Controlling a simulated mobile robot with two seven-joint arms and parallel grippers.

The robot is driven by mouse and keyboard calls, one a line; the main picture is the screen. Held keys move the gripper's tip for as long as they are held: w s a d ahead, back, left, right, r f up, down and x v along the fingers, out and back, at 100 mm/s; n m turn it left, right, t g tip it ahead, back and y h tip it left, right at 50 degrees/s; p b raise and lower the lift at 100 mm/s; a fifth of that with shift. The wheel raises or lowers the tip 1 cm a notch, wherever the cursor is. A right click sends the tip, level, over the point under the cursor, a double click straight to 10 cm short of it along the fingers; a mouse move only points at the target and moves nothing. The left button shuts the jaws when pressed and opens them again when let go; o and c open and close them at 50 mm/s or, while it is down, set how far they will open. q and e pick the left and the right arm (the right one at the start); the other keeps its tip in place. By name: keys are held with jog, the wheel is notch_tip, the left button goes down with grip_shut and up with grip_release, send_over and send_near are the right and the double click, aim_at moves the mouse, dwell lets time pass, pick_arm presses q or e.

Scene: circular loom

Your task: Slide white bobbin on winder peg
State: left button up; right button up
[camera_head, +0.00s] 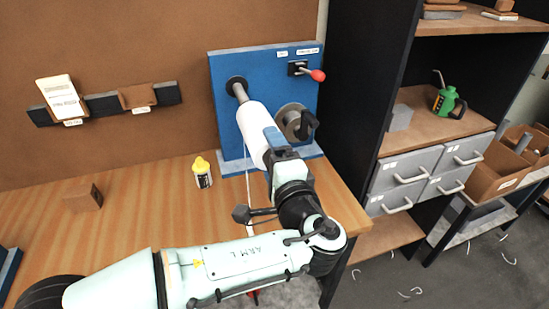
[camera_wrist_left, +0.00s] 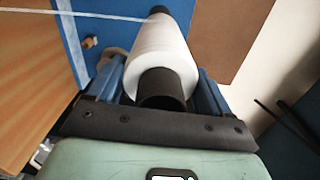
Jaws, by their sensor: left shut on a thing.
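The white bobbin (camera_head: 253,125) is in my left gripper (camera_head: 274,142), in front of the blue winder panel (camera_head: 228,118). The grey winder peg (camera_head: 240,91) sticks out of a black collar on the panel, and the bobbin's far end meets it, roughly in line. I cannot tell how far the peg is inside the bobbin. In the left wrist view, the bobbin (camera_wrist_left: 162,48) lies between the two blue fingers, its dark near end towards the palm. A white thread crosses to it there. My right gripper is not in view.
A crank wheel (camera_head: 292,122) with a black handle sits right of the bobbin, and a red-knobbed lever (camera_head: 317,75) above it. A yellow-capped bottle (camera_head: 202,172) and a brown block (camera_head: 84,197) stand on the wooden table (camera_head: 140,215). A dark shelf unit stands at right.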

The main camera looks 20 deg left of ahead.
pick_arm(q)
jog(key=shift+x, duration=0.8)
jog(key=shift+r, duration=0.1)
jog(key=shift+x, duration=2.45)
jog(key=shift+w+a, duration=0.1)
